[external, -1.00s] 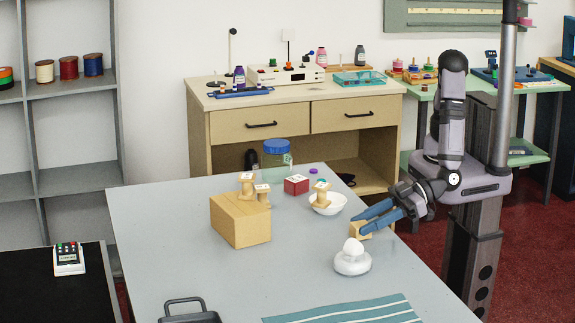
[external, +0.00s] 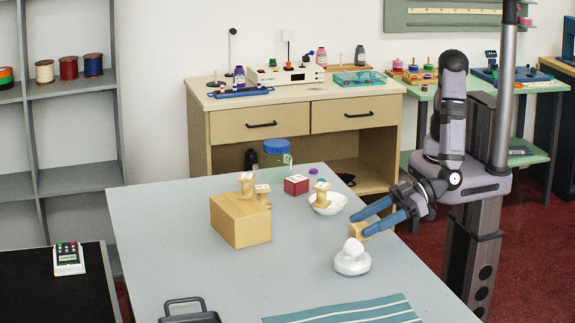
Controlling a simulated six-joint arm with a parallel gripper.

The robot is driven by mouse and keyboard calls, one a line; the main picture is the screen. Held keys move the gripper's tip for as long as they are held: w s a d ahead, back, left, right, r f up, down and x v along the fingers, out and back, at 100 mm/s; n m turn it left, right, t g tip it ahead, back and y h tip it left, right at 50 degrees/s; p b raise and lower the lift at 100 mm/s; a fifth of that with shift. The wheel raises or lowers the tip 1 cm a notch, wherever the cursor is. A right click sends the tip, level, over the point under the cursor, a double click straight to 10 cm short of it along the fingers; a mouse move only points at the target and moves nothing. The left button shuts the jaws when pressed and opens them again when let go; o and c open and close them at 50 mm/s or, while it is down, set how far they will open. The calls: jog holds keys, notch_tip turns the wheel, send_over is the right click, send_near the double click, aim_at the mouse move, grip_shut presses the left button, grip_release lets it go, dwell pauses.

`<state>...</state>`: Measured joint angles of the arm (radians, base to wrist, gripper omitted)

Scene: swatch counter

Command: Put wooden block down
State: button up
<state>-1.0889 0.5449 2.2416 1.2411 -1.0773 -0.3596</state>
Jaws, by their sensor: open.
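A small light wooden block (external: 356,231) is near the right edge of the grey table (external: 165,235), in the external view. It appears to rest on the tabletop; its underside is not clear. My gripper (external: 360,223) comes in from the right, low over the table, with its two blue fingers apart at the block. The fingers hide part of the block, and I cannot tell whether either one touches it. A larger wooden box-shaped block (external: 240,222) stands left of the table's middle.
A white lidded dish (external: 352,258) stands just in front of the small block. A white bowl (external: 328,204) with a wooden piece is behind it. A red block (external: 296,185) and a blue-lidded jar (external: 277,160) stand farther back. The table's middle is clear.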

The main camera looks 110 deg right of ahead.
jog(key=b+v, duration=0.1)
jog(key=v, duration=1)
jog(key=shift+s, duration=0.35)
jog(key=shift+r, duration=0.1)
